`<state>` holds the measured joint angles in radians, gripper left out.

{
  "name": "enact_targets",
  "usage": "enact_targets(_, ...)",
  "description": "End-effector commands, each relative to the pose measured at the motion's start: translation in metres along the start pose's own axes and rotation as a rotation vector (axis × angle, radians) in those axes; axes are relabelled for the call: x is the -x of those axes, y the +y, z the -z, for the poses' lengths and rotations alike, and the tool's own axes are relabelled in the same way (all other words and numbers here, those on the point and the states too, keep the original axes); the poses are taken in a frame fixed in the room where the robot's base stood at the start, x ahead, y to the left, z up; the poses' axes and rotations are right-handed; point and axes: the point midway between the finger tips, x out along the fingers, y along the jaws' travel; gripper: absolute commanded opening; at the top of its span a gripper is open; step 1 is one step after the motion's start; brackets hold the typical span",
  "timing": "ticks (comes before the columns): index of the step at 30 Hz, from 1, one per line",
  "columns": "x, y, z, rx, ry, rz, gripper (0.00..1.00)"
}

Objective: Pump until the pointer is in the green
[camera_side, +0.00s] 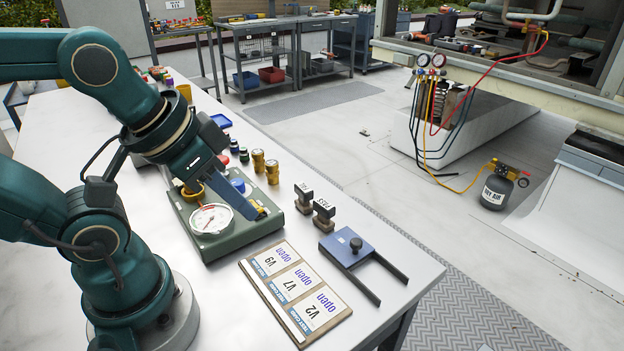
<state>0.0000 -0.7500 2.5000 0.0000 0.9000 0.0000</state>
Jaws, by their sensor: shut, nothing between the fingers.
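A green pump box (190,242) stands on the white table with a round white gauge (207,226) on its top. The dial is small; some red shows on it, but I cannot tell where the pointer stands or where the green is. A blue round knob (238,185) shows on the box behind my gripper. A brass ring-like part (191,194) is at the box's back left. My gripper (262,212) is shut and empty, slanting down over the box's right part beside the gauge. It hides part of the box top; I cannot tell whether it touches anything.
Brass fittings (272,172) and small coloured caps stand behind the box. Two dark stamp-like blocks (323,214), a board with valve cards (296,291) and a blue fork-shaped tool (350,248) lie to the right. The table's right edge is beyond them.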

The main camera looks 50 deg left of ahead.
Motion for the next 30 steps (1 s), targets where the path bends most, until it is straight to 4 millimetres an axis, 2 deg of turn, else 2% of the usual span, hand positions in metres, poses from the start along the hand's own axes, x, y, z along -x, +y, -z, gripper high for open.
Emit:
enact_targets(14,0.0,0.0,0.0,-0.015,0.0,0.0,0.0)
enact_targets(17,0.0,-0.002,0.002,-0.084,0.007,0.009,0.0)
enact_targets(20,0.003,-0.011,0.013,-0.245,0.043,0.055,0.0)
enact_targets(23,0.005,-0.03,0.033,-0.46,0.055,0.15,0.0)
enact_targets(26,0.006,-0.061,0.057,-0.679,0.02,0.274,0.0)
enact_targets(30,0.006,-0.115,0.087,-0.964,-0.108,0.442,0.0)
